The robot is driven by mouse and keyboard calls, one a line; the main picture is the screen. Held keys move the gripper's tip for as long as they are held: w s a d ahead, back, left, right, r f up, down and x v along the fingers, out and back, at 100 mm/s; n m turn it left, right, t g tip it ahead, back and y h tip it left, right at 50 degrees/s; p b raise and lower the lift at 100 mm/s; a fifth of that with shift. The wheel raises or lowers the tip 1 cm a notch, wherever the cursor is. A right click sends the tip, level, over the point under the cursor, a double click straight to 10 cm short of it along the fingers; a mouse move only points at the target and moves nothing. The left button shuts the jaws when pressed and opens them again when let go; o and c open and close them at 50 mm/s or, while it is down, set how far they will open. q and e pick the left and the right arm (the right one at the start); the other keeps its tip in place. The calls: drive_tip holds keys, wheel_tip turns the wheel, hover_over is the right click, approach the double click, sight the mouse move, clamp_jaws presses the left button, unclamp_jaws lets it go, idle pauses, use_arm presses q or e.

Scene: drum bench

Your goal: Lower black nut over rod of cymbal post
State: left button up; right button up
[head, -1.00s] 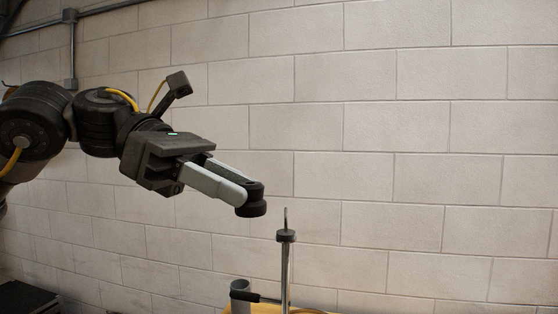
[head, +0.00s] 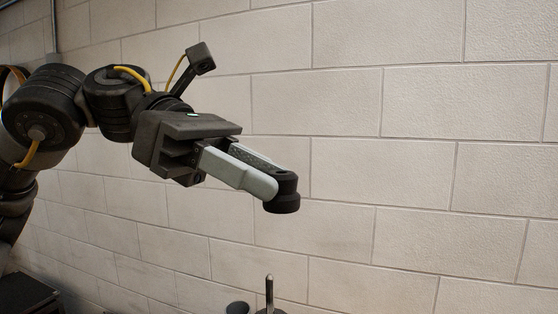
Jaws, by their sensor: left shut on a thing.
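The black nut (head: 283,203) is a short dark cylinder held at the fingertips of my left gripper (head: 274,185). The gripper comes in from the left and is shut on the nut. The cymbal post's thin metal rod (head: 269,289) points up at the bottom edge, below the nut and a little to its left in the picture. A clear gap shows between the nut and the rod tip. Only the rod and the dark top of the collar below it show; the rest of the post is out of frame. My right gripper is not in view.
A pale block wall (head: 440,150) fills the background. A dark box (head: 28,296) sits at the bottom left. A dark round top (head: 238,308) shows just left of the rod. The space right of the nut is clear.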

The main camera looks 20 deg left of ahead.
use_arm(q)
drive_tip(key=s, duration=0.4)
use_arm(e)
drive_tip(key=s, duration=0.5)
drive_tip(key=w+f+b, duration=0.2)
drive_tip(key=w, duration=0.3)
use_arm(q)
drive_tip(key=f+b, duration=0.1)
drive_tip(key=w+f+b, duration=0.1)
drive_tip(key=f, duration=0.3)
drive_tip(key=shift+w+f+b, duration=0.25)
drive_tip(key=shift+w+b, duration=0.1)
drive_tip(key=shift+b, duration=0.05)
drive_tip(key=shift+f, duration=0.2)
drive_tip(key=shift+w+a+f+b, duration=0.1)
drive_tip(key=shift+a+f+b, duration=0.05)
drive_tip(key=shift+f+b, duration=2.2)
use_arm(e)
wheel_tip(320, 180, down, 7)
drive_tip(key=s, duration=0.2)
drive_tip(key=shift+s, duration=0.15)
